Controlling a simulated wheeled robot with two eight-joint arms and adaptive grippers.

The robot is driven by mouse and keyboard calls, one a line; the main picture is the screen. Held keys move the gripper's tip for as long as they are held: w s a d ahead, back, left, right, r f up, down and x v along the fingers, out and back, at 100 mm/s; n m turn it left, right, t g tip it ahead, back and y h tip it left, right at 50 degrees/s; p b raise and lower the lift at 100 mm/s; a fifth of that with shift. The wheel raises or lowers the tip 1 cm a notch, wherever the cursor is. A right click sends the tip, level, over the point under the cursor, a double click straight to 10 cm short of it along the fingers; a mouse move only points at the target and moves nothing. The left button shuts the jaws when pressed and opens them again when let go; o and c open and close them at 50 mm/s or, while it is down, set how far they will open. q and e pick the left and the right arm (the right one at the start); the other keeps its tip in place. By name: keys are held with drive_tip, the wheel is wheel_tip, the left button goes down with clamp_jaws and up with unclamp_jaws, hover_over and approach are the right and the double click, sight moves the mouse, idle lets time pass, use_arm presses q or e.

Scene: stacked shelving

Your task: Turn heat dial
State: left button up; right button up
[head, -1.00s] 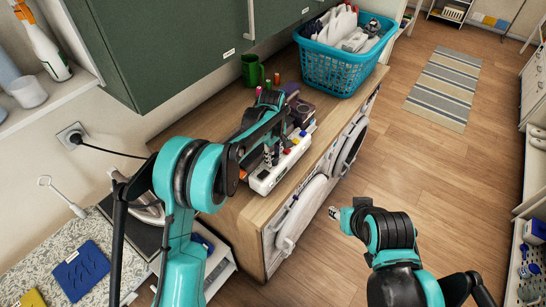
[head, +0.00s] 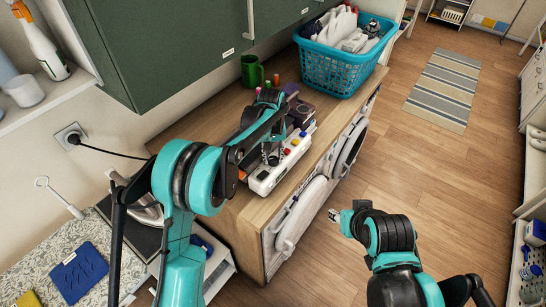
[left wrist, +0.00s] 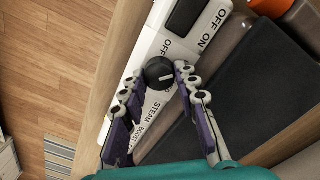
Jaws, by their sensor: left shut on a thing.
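A round black dial (left wrist: 159,73) with a white mark sits on a white control panel (left wrist: 190,45) printed with OFF, ON and STEAM labels. In the left wrist view the fingers of my left gripper (left wrist: 157,78) lie on both sides of the dial and are shut on it. In the head view my left gripper (head: 270,153) reaches down to the white panel (head: 262,182) on the wooden counter, and my arm hides the dial. My right arm shows at the lower right with its gripper end (head: 335,215) over the floor, too small to read.
A teal laundry basket (head: 335,68) stands at the back of the counter (head: 205,112), with a green mug (head: 250,71) near it. Green cabinets (head: 185,45) hang above.

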sight(273, 158)
use_arm(q)
drive_tip(key=shift+m, duration=0.3)
idle(0.4)
drive_tip(key=o, duration=1.2)
drive_tip(key=shift+c, duration=0.2)
drive_tip(key=shift+r, duration=4)
